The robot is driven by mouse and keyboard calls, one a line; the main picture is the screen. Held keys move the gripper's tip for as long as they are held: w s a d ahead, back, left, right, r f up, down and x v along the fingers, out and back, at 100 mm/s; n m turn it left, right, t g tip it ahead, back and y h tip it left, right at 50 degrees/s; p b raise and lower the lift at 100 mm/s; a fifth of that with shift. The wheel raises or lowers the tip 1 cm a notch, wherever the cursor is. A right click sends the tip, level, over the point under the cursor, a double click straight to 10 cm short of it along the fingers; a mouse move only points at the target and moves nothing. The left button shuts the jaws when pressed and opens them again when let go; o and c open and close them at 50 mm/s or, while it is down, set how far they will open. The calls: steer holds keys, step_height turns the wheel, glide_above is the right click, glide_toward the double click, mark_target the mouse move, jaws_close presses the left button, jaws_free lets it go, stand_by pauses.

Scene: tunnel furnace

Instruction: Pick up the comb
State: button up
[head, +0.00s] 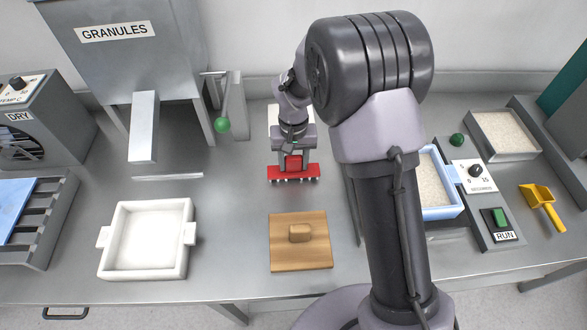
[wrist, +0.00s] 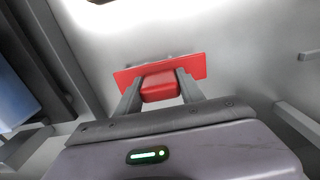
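The comb is a red bar (head: 293,173) with a raised red block as its handle and small teeth along its near edge. It is upright near the middle of the steel bench, behind the wooden board. My gripper (head: 293,160) points down over it. In the wrist view, the two fingers (wrist: 160,88) lie against both sides of the red handle, with no clear gap, so my gripper is shut on the comb (wrist: 194,68). Whether the teeth touch the bench or hang just above it I cannot tell.
A wooden board (head: 300,255) with a knob lies in front of the comb. A white square tray (head: 107,262) stands at left. The granule hopper (head: 130,50) with a green-knobbed lever (head: 222,124) is behind left. A blue-rimmed tray (head: 442,212) and yellow scoop (head: 537,196) are at right.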

jaws_close()
step_height(320, 180, up, 10)
steer(key=p, duration=0.3)
steer(key=shift+p, duration=0.35)
steer(key=shift+o, duration=2)
jaws_free()
steer(key=c, duration=0.5)
